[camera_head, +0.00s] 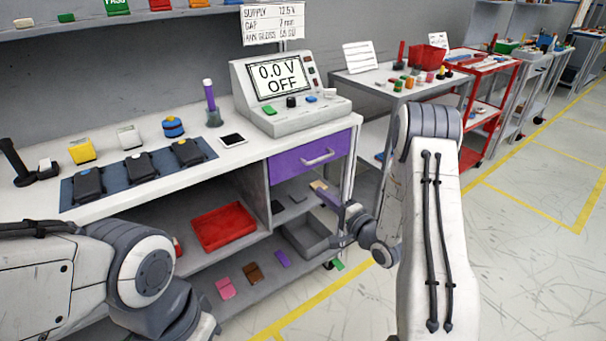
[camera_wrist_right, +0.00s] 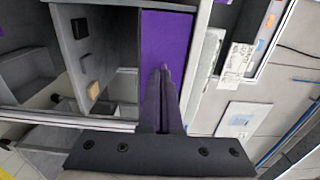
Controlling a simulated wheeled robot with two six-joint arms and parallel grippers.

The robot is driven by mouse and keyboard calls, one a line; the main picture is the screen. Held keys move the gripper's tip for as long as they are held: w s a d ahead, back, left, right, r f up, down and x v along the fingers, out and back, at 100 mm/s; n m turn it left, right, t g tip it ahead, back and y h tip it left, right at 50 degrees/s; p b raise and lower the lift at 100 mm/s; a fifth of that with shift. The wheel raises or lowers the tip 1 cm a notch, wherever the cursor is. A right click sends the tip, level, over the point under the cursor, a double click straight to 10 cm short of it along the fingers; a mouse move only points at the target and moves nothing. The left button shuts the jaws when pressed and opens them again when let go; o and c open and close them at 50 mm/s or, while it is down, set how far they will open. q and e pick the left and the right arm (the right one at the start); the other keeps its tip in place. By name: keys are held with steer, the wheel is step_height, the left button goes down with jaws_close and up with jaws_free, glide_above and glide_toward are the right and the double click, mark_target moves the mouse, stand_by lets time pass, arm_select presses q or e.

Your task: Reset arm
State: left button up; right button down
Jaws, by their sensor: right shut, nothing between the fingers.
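My right gripper (camera_head: 328,196) is in front of the workbench, near the purple drawer (camera_head: 309,158) on its right side. In the right wrist view the gripper (camera_wrist_right: 164,70) is shut and empty, its fingers seen against the purple drawer front (camera_wrist_right: 166,35). I cannot tell whether they touch it. The drawer looks closed, with a pale handle. My right arm (camera_head: 430,210) reaches down in front of the bench. My left arm (camera_head: 140,270) comes in at the lower left; its gripper is out of the frame.
A power supply (camera_head: 287,95) reading 0.0 V OFF stands on the bench. A blue mat (camera_head: 133,187) holds dark modules. A red cart (camera_head: 483,85) stands behind; floor at right is clear.

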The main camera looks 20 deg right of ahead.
steer(key=s+a+r+n+g+h, duration=0.25)
steer(key=a+n+g, duration=0.55)
steer(key=a+n, duration=0.5)
steer(key=s+a+r+n+g+h, duration=0.1)
steer(key=s+a+r+n+g, duration=0.15)
steer(key=s, duration=0.85)
steer(key=s+a+r+n+g, duration=0.1)
steer(key=s+a+n+g, duration=0.3)
steer(key=s, duration=0.7)
steer(key=s+a+r+n+g+h, duration=0.1)
steer(key=s+a+r+n+g, duration=0.15)
steer(key=s, duration=0.85)
step_height(320, 180, up, 15)
steer(key=w+p, duration=0.1)
steer(key=p, duration=1.5)
steer(key=shift+a+r, duration=0.15)
steer(key=shift+a, duration=0.05)
steer(key=shift+w, duration=0.1)
